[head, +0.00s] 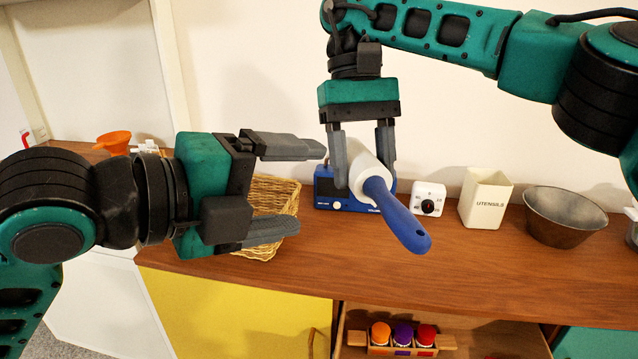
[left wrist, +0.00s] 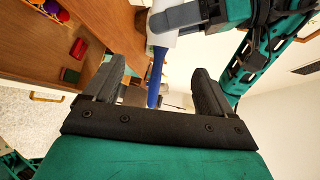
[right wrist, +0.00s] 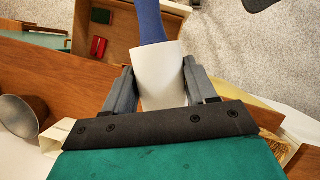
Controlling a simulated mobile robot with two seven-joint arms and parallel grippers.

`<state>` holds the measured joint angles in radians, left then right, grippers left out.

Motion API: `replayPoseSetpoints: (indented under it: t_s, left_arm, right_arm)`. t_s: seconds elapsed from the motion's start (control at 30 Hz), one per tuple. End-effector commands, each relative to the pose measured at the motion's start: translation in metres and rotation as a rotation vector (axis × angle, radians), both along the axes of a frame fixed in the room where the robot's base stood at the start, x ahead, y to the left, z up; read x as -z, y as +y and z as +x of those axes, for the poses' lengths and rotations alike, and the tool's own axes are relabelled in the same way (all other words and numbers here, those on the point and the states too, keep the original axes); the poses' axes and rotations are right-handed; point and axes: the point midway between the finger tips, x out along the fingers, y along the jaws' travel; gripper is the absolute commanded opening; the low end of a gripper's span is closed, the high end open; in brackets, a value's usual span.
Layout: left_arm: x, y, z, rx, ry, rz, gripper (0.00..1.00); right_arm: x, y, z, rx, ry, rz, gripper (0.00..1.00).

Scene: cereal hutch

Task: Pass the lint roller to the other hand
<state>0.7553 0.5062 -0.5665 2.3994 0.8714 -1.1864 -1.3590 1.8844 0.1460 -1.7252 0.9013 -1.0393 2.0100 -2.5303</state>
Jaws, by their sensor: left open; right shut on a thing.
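The lint roller has a white roll (head: 366,166) and a blue handle (head: 398,215). My right gripper (head: 362,172) points down and is shut on the white roll, holding it above the counter. The right wrist view shows the roll (right wrist: 162,75) between both fingers, with the blue handle (right wrist: 150,22) reaching away. My left gripper (head: 300,190) is open and empty, to the left of the roller, its fingers pointing toward it. In the left wrist view the blue handle (left wrist: 156,78) shows beyond and between the open left fingers (left wrist: 155,90).
On the wooden counter (head: 480,262) stand a wicker basket (head: 272,193), a blue device (head: 328,190), a white timer (head: 428,198), a utensils holder (head: 485,198) and a metal bowl (head: 566,216). An orange funnel (head: 114,141) is at the left. An open drawer below holds several colored items.

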Motion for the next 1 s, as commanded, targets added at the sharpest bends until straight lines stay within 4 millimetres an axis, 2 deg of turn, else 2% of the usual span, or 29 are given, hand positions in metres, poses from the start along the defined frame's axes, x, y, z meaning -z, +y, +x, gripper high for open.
replayPoseSetpoints:
  t_s: [0.5, 0.7, 1.0]
  left_arm:
    - [0.026, -0.072, 0.049, 0.001, 0.006, -0.005, 0.84]
    - [0.031, -0.086, 0.060, -0.001, 0.004, -0.004, 0.84]
    - [0.032, -0.089, 0.062, -0.002, 0.002, -0.003, 0.84]
  right_arm:
    - [0.000, 0.000, 0.000, 0.000, 0.000, 0.000, 0.23]
    - [0.000, 0.000, 0.000, 0.000, 0.000, 0.000, 0.23]
    - [0.000, 0.000, 0.000, 0.000, 0.000, 0.000, 0.23]
